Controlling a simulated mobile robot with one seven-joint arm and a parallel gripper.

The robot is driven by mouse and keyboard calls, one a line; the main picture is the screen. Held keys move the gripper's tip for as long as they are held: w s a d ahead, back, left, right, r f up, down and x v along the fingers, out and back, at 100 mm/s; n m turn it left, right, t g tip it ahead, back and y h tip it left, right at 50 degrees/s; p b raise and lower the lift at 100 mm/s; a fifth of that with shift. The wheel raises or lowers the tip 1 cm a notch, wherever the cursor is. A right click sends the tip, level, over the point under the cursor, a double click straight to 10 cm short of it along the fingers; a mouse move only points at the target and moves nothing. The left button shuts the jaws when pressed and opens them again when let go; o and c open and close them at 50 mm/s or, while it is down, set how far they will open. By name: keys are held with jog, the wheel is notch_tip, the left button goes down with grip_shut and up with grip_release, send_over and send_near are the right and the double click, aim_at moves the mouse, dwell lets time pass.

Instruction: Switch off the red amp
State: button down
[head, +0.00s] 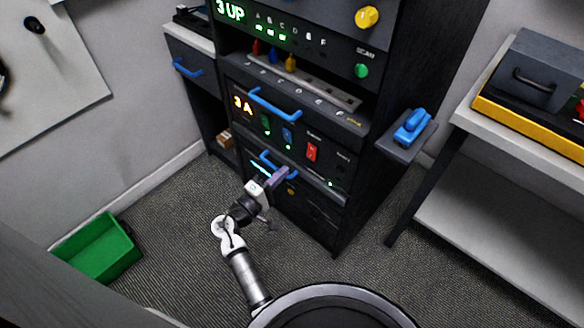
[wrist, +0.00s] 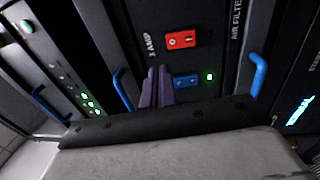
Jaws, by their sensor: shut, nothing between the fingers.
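A red rocker switch (head: 312,152) sits on the front of the dark equipment rack, right of a blue switch (head: 288,136) and a green switch (head: 265,124). In the wrist view the red switch (wrist: 181,40) is next to lettering ending in "AMP", with the blue switch (wrist: 186,80) below it. A green light glows beside the blue switch; I see none lit beside the red one. My gripper (head: 282,174) is shut and empty, low in front of the rack. Its purple fingers (wrist: 158,78) appear left of the blue switch; contact cannot be told.
Blue handles (head: 274,103) stick out from the rack front. A small shelf with a blue object (head: 412,125) juts from its right side. A white bench (head: 500,130) stands at right, a green bin (head: 98,250) on the floor at left. Carpet in front is open.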

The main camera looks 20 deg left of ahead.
jog(key=shift+s+a+r, duration=0.15)
jog(key=shift+s+a, duration=0.1)
jog(key=shift+s, duration=0.5)
jog(key=shift+s+a+r, duration=0.1)
jog(key=shift+s+a, duration=0.15)
jog(key=shift+s, duration=0.5)
